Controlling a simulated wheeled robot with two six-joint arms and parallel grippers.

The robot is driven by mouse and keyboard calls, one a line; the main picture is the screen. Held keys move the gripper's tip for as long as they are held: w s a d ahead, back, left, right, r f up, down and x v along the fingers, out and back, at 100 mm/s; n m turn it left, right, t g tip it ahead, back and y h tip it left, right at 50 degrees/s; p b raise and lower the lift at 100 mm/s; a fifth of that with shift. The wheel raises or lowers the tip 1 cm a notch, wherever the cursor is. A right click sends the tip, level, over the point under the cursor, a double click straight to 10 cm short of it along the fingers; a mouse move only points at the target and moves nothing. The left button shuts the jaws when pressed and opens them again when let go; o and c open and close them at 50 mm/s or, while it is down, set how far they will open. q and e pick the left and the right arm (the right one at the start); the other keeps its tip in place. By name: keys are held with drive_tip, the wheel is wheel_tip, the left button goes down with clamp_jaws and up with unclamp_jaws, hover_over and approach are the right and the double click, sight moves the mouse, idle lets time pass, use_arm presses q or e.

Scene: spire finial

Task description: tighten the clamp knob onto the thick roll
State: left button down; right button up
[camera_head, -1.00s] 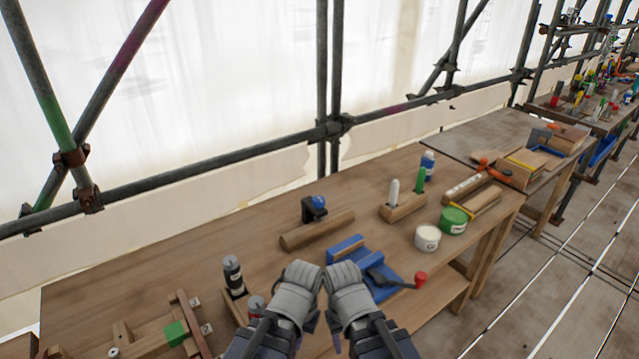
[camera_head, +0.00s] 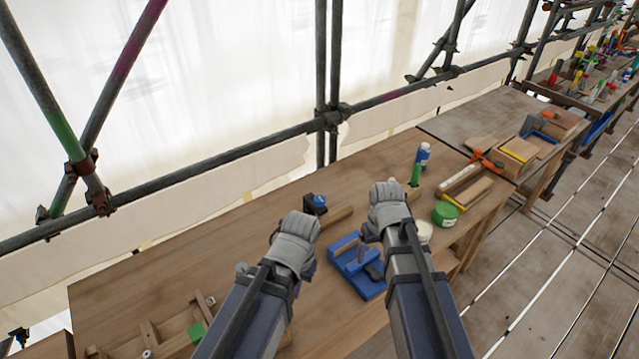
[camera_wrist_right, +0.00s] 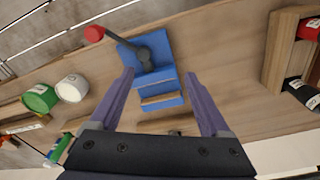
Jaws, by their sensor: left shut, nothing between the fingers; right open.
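The clamp is black with a blue knob (camera_head: 319,201) on top. My right gripper (camera_head: 362,250) is right of the clamp, above the bench. In the right wrist view its two purple fingers (camera_wrist_right: 159,75) are open, spread apart with nothing held.
A blue vise (camera_head: 352,270) with a red-ended handle (camera_wrist_right: 94,33) lies under my right gripper. A white tub (camera_wrist_right: 72,88) and a green tub (camera_head: 445,213) stand to its right. A wooden rack with a green block (camera_head: 197,332) is front left. The bench's back left is clear.

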drive_tip(key=w+a+r+n, duration=0.1)
drive_tip(key=w+a+n, duration=0.15)
drive_tip(key=w, duration=0.45)
drive_tip(key=w+a+n, duration=0.2)
drive_tip(key=w+n, duration=0.1)
drive_tip(key=w, duration=0.5)
drive_tip(key=n, duration=0.8)
hover_over(319, 199)
drive_tip(key=shift+d+m+g, duration=0.25)
drive_tip(key=shift+d+g, duration=0.05)
drive_tip(key=shift+w+a+r, duration=0.1)
drive_tip(key=shift+w+a, duration=0.05)
drive_tip(key=shift+a, duration=0.1)
use_arm(q)
drive_tip(key=shift+r, duration=0.6)
drive_tip(key=shift+f, duration=0.15)
use_arm(e)
wheel_tip(319, 199, down, 8)
drive_tip(key=b, duration=0.8)
use_arm(q)
wheel_tip(319, 199, down, 8)
drive_tip(key=shift+r, duration=0.2)
use_arm(e)
drive_tip(key=shift+r, duration=0.1)
clamp_jaws()
